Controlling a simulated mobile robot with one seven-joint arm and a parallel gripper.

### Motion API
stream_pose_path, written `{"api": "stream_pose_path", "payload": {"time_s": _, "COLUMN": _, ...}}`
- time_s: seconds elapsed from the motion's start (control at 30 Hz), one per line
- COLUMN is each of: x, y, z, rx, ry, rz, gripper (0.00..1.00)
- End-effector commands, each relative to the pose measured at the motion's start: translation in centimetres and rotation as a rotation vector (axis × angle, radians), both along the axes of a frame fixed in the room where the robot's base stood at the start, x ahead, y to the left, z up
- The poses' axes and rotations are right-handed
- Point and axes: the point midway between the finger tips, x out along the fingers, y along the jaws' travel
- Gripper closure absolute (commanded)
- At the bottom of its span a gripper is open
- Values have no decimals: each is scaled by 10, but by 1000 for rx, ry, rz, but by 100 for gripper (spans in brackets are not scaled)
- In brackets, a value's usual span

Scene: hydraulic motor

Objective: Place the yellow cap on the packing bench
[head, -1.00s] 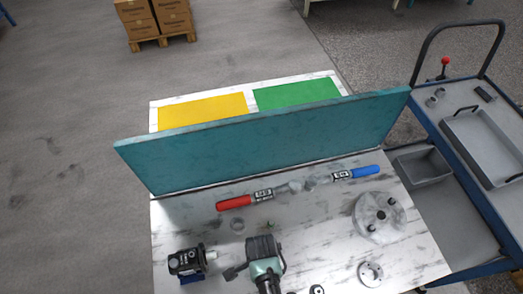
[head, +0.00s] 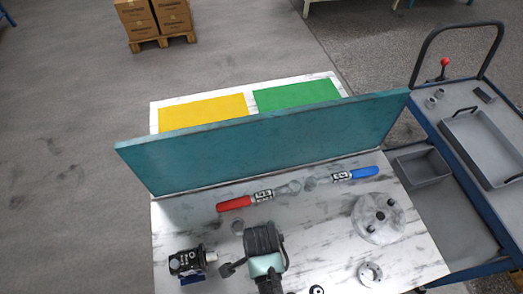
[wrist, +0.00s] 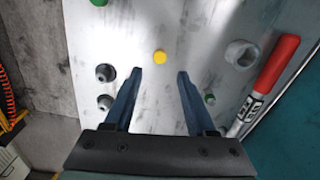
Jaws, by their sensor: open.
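The small round yellow cap (wrist: 160,57) rests on the marbled white bench (wrist: 145,20) in the wrist view. It lies just beyond my fingertips, near the line midway between them. My gripper (wrist: 160,73) is open and empty, its two blue fingers apart. In the head view my gripper (head: 263,240) is over the front part of the marbled bench (head: 330,215), and the cap cannot be made out there. Which surface is called the packing bench cannot be told from the frames.
A teal panel (head: 270,142) stands across the bench, with yellow (head: 203,111) and green (head: 297,94) mats behind it. A red-handled wrench (wrist: 277,65), a grey ring (wrist: 241,54), a green cap (wrist: 209,98) and black-and-grey fittings (wrist: 105,73) lie around my gripper. A flanged disc (head: 378,217) is to the right.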

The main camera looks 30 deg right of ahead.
Motion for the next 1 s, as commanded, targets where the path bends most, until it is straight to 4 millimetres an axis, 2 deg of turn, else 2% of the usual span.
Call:
{"api": "stream_pose_path", "payload": {"time_s": 0.1, "x": 0, "y": 0, "z": 22, "rx": -1, "ry": -3, "rz": 0, "gripper": 44}}
{"api": "stream_pose_path", "payload": {"time_s": 0.3, "x": 0, "y": 0, "z": 45, "rx": 0, "ry": -1, "rz": -1, "gripper": 44}}
{"api": "stream_pose_path", "payload": {"time_s": 0.63, "x": 0, "y": 0, "z": 51, "rx": 0, "ry": 0, "rz": 0, "gripper": 44}}
{"api": "stream_pose_path", "payload": {"time_s": 0.7, "x": 5, "y": -1, "z": 55, "rx": -7, "ry": -17, "rz": 12, "gripper": 44}}
{"api": "stream_pose_path", "payload": {"time_s": 0.77, "x": 20, "y": -5, "z": 64, "rx": -26, "ry": -64, "rz": 45, "gripper": 44}}
{"api": "stream_pose_path", "payload": {"time_s": 0.87, "x": 69, "y": -14, "z": 100, "rx": -97, "ry": -220, "rz": 164, "gripper": 44}}
{"api": "stream_pose_path", "payload": {"time_s": 0.97, "x": 134, "y": -20, "z": 165, "rx": -225, "ry": -447, "rz": 344, "gripper": 44}}
{"api": "stream_pose_path", "payload": {"time_s": 1.0, "x": 159, "y": -20, "z": 198, "rx": -290, "ry": -546, "rz": 419, "gripper": 44}}
